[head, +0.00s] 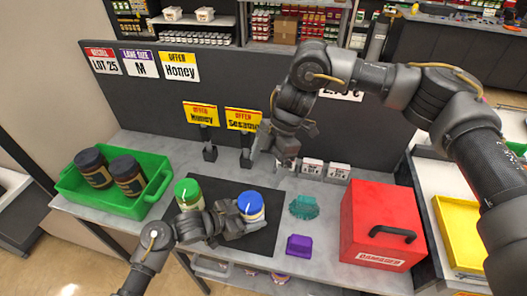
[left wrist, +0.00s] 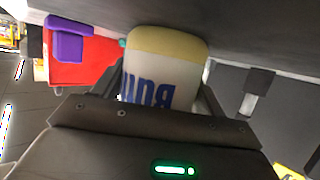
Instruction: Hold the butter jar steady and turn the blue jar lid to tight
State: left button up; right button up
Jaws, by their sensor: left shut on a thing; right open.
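The butter jar, pale with blue lettering, stands on the dark mat (head: 262,239), topped by the blue jar lid (head: 251,206). In the left wrist view the butter jar's side (left wrist: 150,90) fills the space between my left fingers. My left gripper (head: 243,216) is shut on the jar's body below the lid; its arm hides part of the jar in the head view. My right gripper (head: 266,157) is open and empty, above and behind the lid, apart from it. How tight the lid sits cannot be told.
A green-lidded jar (head: 187,191) stands just left, partly behind my left arm. A green crate (head: 147,199) with dark jars is far left. A teal object (head: 304,207), a purple block (head: 299,245) and a red box (head: 372,222) are right. Sign holders (head: 246,157) stand behind.

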pick_arm(q)
jog(key=o, duration=1.4)
jog(key=shift+a, duration=0.1)
